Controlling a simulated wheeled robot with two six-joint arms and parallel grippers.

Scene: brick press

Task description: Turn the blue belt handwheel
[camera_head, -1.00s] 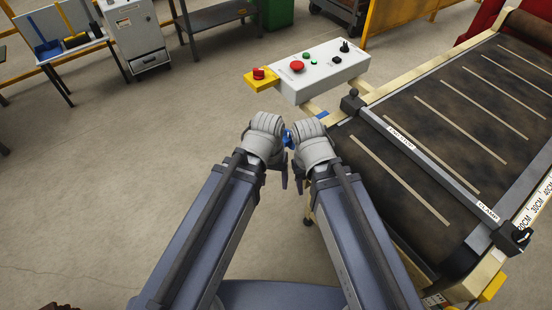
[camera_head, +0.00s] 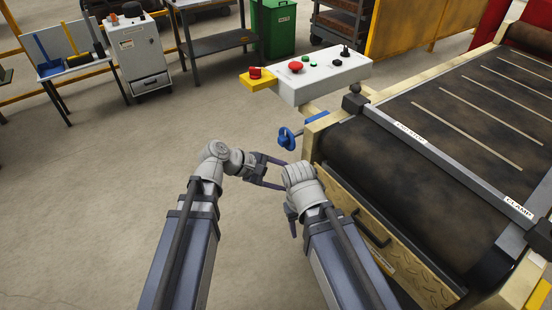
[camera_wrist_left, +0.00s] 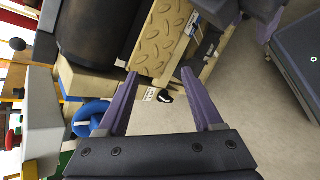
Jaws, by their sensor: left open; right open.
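The blue belt handwheel (camera_head: 287,138) sits on a blue shaft at the near left corner of the conveyor's wooden frame, below the control box. It also shows in the left wrist view (camera_wrist_left: 88,117), beside and partly behind the left finger. My left gripper (camera_head: 283,173) is open and empty, just below the handwheel and apart from it, its fingers pointing right. In the left wrist view its two purple fingers (camera_wrist_left: 160,76) are spread with nothing between them. My right gripper (camera_head: 291,219) is below the handwheel, fingers pointing down; the gap between them is hard to see.
The control box (camera_head: 320,75) with a red button and a yellow emergency-stop box (camera_head: 258,79) stands above the handwheel. The conveyor belt (camera_head: 430,190), end-stop bar (camera_head: 430,155) and frame handle (camera_head: 371,229) are to the right.

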